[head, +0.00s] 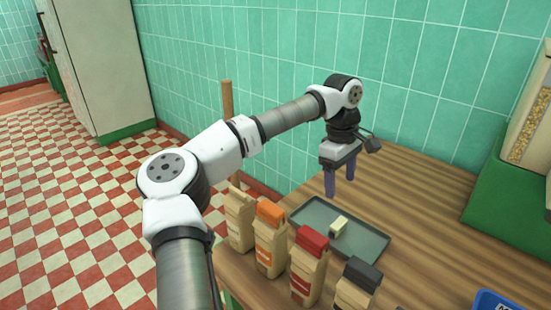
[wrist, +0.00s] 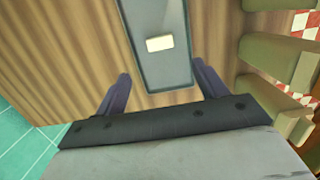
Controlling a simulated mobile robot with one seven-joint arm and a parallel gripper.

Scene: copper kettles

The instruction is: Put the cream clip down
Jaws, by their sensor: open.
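The cream clip (head: 338,226) is a small pale block lying on a grey-green tray (head: 372,247) on the wooden table. In the wrist view the clip (wrist: 159,44) lies on the tray (wrist: 160,76), ahead of the fingertips and between their lines. My gripper (head: 340,183) is open and empty, pointing down above the far edge of the tray, apart from the clip. Its two dark fingers stand wide apart in the wrist view (wrist: 160,76).
Paper bags stand in a row along the tray's near-left side: one plain (head: 239,220), one orange-topped (head: 270,240), one red-topped (head: 308,265) and one dark-topped (head: 357,285). A blue container (head: 497,300) is at the lower right. The wooden table (head: 420,200) is bare right of the tray.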

